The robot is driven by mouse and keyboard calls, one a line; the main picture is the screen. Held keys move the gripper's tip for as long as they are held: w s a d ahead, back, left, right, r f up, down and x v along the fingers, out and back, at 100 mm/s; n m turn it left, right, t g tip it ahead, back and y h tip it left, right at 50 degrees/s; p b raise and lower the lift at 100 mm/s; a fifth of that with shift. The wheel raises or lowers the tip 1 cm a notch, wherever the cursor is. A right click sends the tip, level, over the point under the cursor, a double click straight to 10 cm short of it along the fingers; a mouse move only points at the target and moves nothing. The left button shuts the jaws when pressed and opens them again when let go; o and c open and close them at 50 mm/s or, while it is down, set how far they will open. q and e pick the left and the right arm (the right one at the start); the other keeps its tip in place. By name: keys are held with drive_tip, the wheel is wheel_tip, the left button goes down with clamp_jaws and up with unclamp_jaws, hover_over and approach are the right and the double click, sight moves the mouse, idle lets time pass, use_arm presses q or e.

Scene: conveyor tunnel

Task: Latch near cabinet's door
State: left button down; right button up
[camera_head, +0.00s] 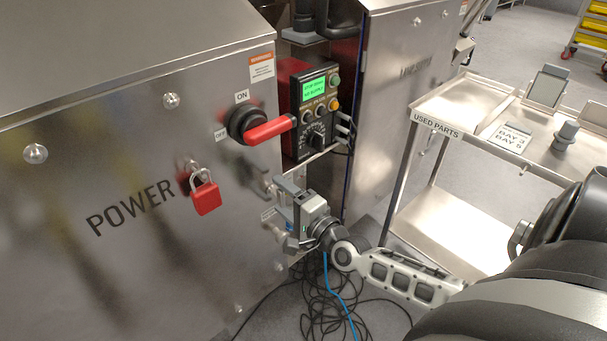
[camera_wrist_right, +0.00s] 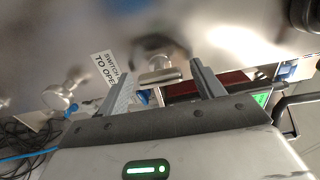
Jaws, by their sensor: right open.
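The near cabinet (camera_head: 110,180), marked POWER, is brushed metal, and its door looks closed. A small metal latch handle (camera_wrist_right: 160,72) stands out from the door in the right wrist view. My right gripper (camera_head: 284,196) is beside the door's right edge and partly hides the latch in the head view. In the right wrist view the fingers of the right gripper (camera_wrist_right: 165,84) are apart, with the latch handle between or just beyond their tips; I cannot tell whether they touch it. A second knob (camera_wrist_right: 62,95) shows at the left there. My left gripper is not in view.
A red switch handle (camera_head: 270,130) and a red padlock (camera_head: 205,197) stick out from the cabinet. A control box (camera_head: 316,105) with a green screen sits behind. Cables (camera_head: 325,295) lie on the floor below. A cart (camera_head: 425,112) marked USED PARTS stands at the right.

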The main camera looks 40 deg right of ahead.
drive_tip(key=s+d, duration=0.1)
drive_tip(key=s, duration=1.4)
drive_tip(key=shift+s, duration=0.15)
drive_tip(key=shift+d, duration=0.1)
drive_tip(key=s+a+f+n+g+y, duration=0.1)
drive_tip(key=a+f+n+g+y, duration=0.1)
drive_tip(key=a+n+g, duration=0.35)
drive_tip(key=s+a+f+n+g+y, duration=0.1)
drive_tip(key=a+f+n+g+y, duration=0.15)
drive_tip(key=a+n, duration=0.6)
drive_tip(key=s+d+r+n+g+h, duration=0.2)
drive_tip(key=s+d+n+g+h, duration=0.1)
drive_tip(key=s+n+g+h, duration=0.3)
use_arm(q)
drive_tip(key=p, duration=0.1)
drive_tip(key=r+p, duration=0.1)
drive_tip(key=p, duration=0.1)
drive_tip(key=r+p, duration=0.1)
drive_tip(key=p, duration=0.1)
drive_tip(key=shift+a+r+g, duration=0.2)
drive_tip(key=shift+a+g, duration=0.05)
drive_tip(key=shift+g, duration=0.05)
use_arm(e)
drive_tip(key=w+a+r+t+y, duration=0.1)
drive_tip(key=w+a+t+y, duration=0.2)
drive_tip(key=w+a+t, duration=0.2)
drive_tip(key=shift+a+m+t+y, duration=0.3)
drive_tip(key=shift+a+t+y, duration=0.05)
drive_tip(key=shift+a+t, duration=0.3)
drive_tip(key=shift+r, duration=0.1)
